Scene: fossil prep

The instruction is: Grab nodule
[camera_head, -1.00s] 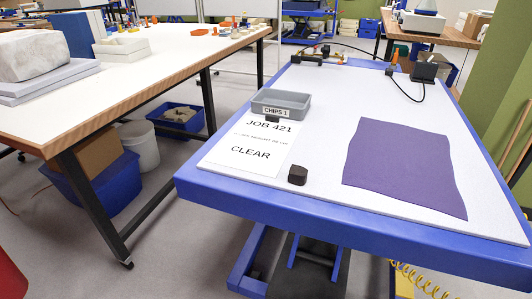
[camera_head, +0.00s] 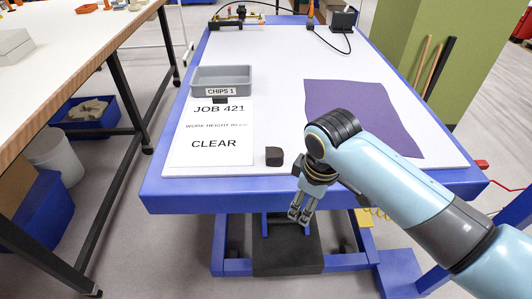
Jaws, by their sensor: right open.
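A small dark block, which looks like the nodule (camera_head: 274,156), sits on the white top of the blue-framed table (camera_head: 330,60), near its front edge. It stands just right of the printed sheet. My right gripper (camera_head: 300,215) hangs in front of the table's front edge, below and slightly right of the nodule. Its fingers point down, are open and hold nothing. It is apart from the nodule. My left gripper is out of view.
A grey tray labelled CHIPS 1 (camera_head: 222,91) stands behind the JOB 421 sheet (camera_head: 210,150). A purple cloth (camera_head: 345,95) lies to the right, partly hidden by my right arm. Cabled equipment (camera_head: 343,19) is at the far edge. A white bench (camera_head: 60,45) is on the left.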

